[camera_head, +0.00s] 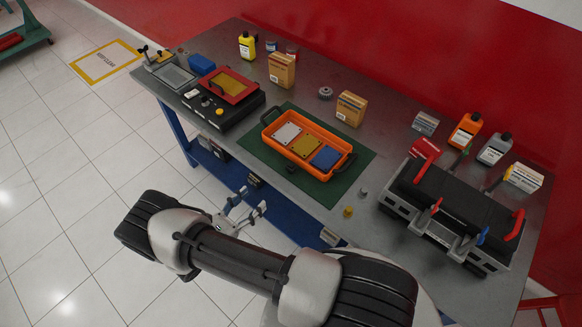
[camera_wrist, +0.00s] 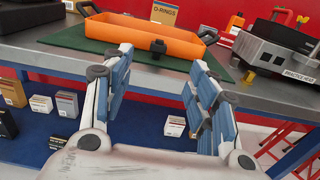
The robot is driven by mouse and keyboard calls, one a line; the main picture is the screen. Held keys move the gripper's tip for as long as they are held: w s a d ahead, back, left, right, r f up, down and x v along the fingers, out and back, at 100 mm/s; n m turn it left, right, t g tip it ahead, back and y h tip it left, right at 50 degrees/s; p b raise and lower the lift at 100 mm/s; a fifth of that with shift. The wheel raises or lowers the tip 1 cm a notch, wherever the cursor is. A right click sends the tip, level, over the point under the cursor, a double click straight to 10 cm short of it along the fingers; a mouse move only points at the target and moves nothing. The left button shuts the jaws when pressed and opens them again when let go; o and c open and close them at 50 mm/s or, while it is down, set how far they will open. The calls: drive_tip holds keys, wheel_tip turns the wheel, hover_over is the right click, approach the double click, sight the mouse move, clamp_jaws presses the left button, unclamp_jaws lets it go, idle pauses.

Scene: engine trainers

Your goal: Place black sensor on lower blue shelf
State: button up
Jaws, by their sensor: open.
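A small black sensor (camera_head: 291,169) sits near the front edge of the green mat, in front of the orange tray. In the wrist view the black sensor (camera_wrist: 158,47) appears beyond and between my fingers, apart from them. My gripper (camera_head: 245,208) is open and empty, out in front of the bench's front edge. In the wrist view its two fingers (camera_wrist: 157,72) are spread wide with nothing between them. The lower blue shelf (camera_wrist: 138,125) runs under the benchtop; part of it also shows in the head view (camera_head: 288,220).
The orange tray (camera_wrist: 135,34) holds three coloured plates. Several small boxes stand on the shelf, including a white one (camera_wrist: 174,127) and a brown one (camera_wrist: 12,88); bare blue shelf lies between them. A brass fitting (camera_head: 348,211) and a black-topped machine (camera_head: 455,207) are to the right.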

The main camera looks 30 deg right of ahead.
approach(290, 167)
drive_tip(key=x, duration=0.3)
drive_tip(key=b+x, duration=0.1)
drive_tip(key=x, duration=0.3)
drive_tip(key=shift+w+d+f, duration=0.1)
drive_tip(key=shift+f, duration=0.05)
drive_tip(key=shift+w+d, duration=0.15)
drive_tip(key=shift+d, duration=0.3)
drive_tip(key=shift+c, duration=0.4)
drive_tip(key=c, duration=1.1)
drive_tip(key=shift+o, duration=0.2)
drive_tip(key=shift+r, duration=0.2)
